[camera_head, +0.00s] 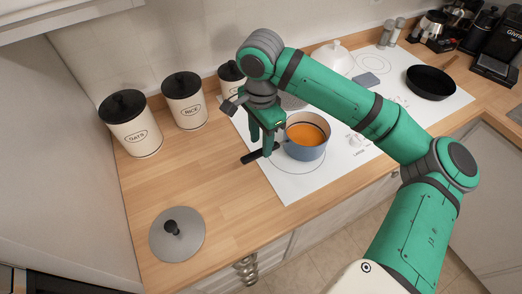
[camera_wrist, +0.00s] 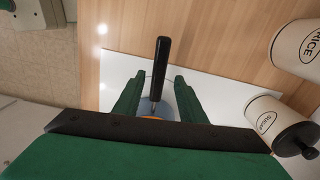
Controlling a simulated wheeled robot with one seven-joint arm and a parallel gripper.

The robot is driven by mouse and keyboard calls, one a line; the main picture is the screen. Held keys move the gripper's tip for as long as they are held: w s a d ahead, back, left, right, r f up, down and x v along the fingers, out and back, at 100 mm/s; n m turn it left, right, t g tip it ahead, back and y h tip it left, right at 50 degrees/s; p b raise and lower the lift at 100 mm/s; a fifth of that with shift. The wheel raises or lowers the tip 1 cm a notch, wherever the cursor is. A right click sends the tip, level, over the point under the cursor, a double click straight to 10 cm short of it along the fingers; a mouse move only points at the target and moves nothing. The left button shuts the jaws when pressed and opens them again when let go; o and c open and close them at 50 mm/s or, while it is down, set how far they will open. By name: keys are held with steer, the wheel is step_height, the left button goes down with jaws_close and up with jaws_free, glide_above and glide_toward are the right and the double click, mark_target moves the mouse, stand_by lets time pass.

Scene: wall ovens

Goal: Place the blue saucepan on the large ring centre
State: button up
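The blue saucepan (camera_head: 305,151), with orange contents, stands on the white hob. Its black handle (camera_head: 259,154) points left and towards the front. A thin ring outline (camera_head: 290,173) shows at the hob's near left, partly hidden by the pan, which sits towards its back edge. My gripper (camera_head: 266,140) is over the handle, left of the pan. In the wrist view the handle (camera_wrist: 161,66) lies between my two open fingers (camera_wrist: 158,92), with gaps on both sides. Most of the pan is hidden there by my gripper body.
Canisters (camera_head: 134,130) line the back left. A grey lid (camera_head: 177,236) lies on the wooden counter at front left. A black frying pan (camera_head: 431,82) is on the hob's right. A white lidded pot (camera_head: 331,57) and grey spoon rest (camera_head: 366,79) are behind my arm.

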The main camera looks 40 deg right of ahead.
steer(key=shift+s+r, duration=0.2)
steer(key=shift+r, duration=1.25)
steer(key=shift+w, duration=0.15)
